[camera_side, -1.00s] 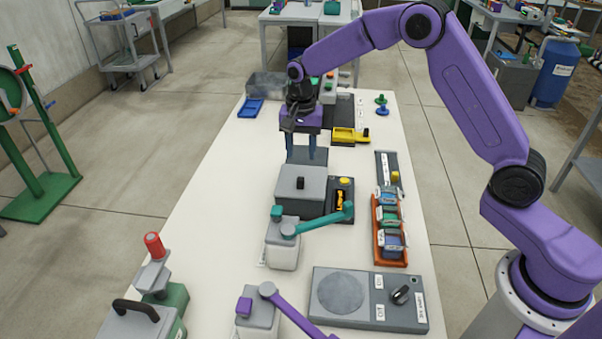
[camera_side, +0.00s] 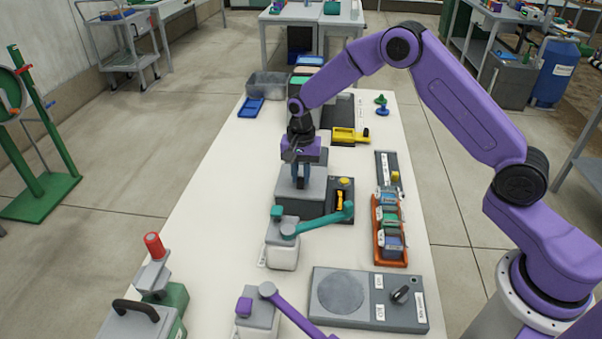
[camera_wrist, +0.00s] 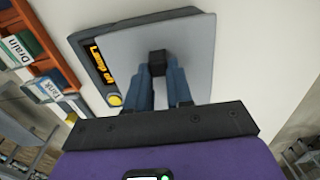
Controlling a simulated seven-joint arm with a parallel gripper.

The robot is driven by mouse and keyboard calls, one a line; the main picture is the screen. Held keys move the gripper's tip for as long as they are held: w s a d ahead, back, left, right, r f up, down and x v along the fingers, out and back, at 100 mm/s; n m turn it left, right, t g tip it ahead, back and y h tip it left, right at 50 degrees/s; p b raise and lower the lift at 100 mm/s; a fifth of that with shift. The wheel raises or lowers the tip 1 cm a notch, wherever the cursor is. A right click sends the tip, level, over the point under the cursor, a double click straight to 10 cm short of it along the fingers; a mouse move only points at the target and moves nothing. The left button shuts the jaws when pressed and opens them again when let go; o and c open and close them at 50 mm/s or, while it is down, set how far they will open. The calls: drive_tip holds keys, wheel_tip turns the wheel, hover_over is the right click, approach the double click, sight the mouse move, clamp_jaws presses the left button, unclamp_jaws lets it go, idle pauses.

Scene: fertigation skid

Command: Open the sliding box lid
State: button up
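The sliding box (camera_side: 328,208) is a dark grey unit on the white table, with a light grey lid (camera_side: 315,190) on its left part. In the wrist view the lid (camera_wrist: 203,55) fills the middle, and its small dark knob (camera_wrist: 157,57) shows at the fingertips. The lid covers the left part of the box. My gripper (camera_side: 300,185) points down over the lid. Its blue fingers (camera_wrist: 160,72) are on either side of the knob. I cannot tell whether they touch it or are closed on it.
A yellow button and lit display (camera_wrist: 110,70) sit beside the lid. A teal-handled valve (camera_side: 290,232) stands close in front of the box. An orange rack (camera_side: 377,245) of labelled blocks is on the right. The table left of the box is clear.

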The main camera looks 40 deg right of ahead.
clamp_jaws()
drive_tip(key=w+d, duration=0.8)
drive_tip(key=w, duration=0.1)
drive_tip(key=shift+d, duration=0.35)
drive_tip(key=o, duration=0.7)
unclamp_jaws()
drive_tip(key=shift+s, duration=0.1)
wheel_tip(320, 180, up, 18)
drive_tip(key=shift+f, duration=0.25)
